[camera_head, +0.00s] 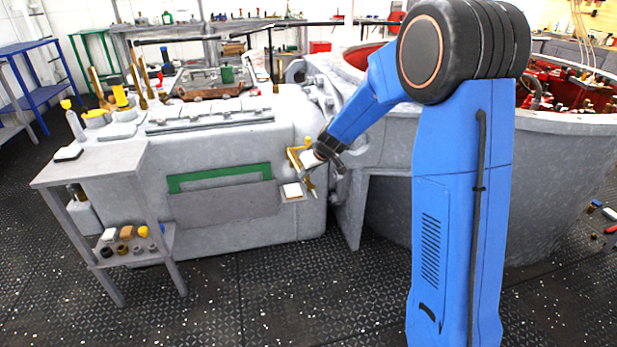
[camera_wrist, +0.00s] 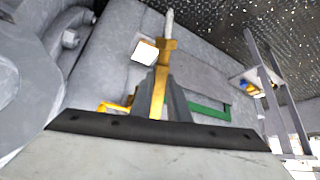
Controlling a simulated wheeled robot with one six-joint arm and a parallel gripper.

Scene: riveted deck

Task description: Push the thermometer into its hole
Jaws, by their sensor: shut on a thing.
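The thermometer (camera_wrist: 165,45) is a brass piece with a pale grey pointed stem, upright in the wrist view. My gripper (camera_wrist: 163,88) is shut on its brass part; the grey fingers lie on either side of it. In the head view my gripper (camera_head: 313,166) is at the right end of the grey machine casing (camera_head: 240,225), and the thin stem points downward. A brass bracket-like part (camera_wrist: 115,106) shows left of the fingers in the wrist view. I cannot make out the hole in either view.
A white square plate (camera_head: 292,191) is on the casing close to my gripper. A green-edged panel (camera_head: 220,177) lies left of it. A grey side table (camera_head: 95,165) with small parts stands at left. A large round vessel (camera_head: 385,190) is behind my arm. The front floor is clear.

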